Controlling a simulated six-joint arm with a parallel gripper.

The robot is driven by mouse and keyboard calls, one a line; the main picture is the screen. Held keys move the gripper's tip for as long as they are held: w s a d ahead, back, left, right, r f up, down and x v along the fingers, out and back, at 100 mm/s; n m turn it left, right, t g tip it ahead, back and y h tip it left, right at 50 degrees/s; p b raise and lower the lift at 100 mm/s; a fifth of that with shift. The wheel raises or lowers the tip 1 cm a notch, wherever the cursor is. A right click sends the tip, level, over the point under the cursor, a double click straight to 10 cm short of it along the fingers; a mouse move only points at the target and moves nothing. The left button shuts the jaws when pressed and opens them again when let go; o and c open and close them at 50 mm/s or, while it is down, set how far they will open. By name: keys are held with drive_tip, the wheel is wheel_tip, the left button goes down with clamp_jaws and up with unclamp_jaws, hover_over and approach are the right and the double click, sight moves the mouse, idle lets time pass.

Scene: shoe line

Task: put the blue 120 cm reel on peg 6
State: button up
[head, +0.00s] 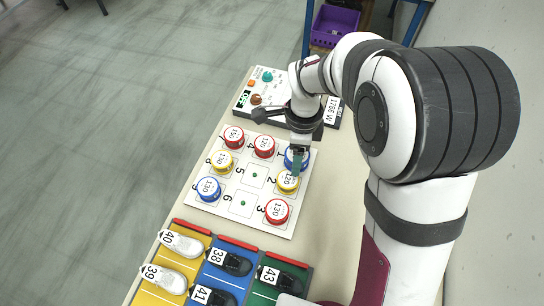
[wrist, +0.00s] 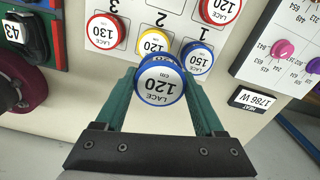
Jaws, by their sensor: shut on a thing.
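My gripper (wrist: 160,82) is shut on the blue 120 cm reel (wrist: 161,88), which sits between its two green fingers with the label facing the wrist camera. In the head view my gripper (head: 299,158) is over the right edge of the peg board (head: 232,185), by peg 1. Blue shows around the fingers there; I cannot tell how much of it is the held reel. In the wrist view the held reel overlaps a yellow 120 reel (wrist: 153,42) on peg 2 and is close to a blue 150 reel (wrist: 197,57) on peg 1. Peg 6 (head: 243,203) is bare.
Peg 5 (head: 255,175) is bare. Around peg 6 stand a blue 130 reel (head: 208,189) on peg 9 and a red 130 reel (head: 277,211) on peg 3. Shoes on coloured mats (head: 232,247) lie below the board; a control panel (head: 262,88) stands above it.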

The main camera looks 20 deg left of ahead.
drive_tip(key=s+r, duration=0.2)
drive_tip(key=s, duration=0.4)
hover_over(243, 202)
drive_tip(key=f, duration=0.7)
drive_tip(key=shift+d, duration=0.25)
drive_tip(key=f, duration=0.4)
drive_tip(key=shift+s+a, duration=0.1)
drive_tip(key=shift+a, duration=0.15)
drive_tip(key=shift+f, duration=0.1)
drive_tip(key=shift+f, duration=0.1)
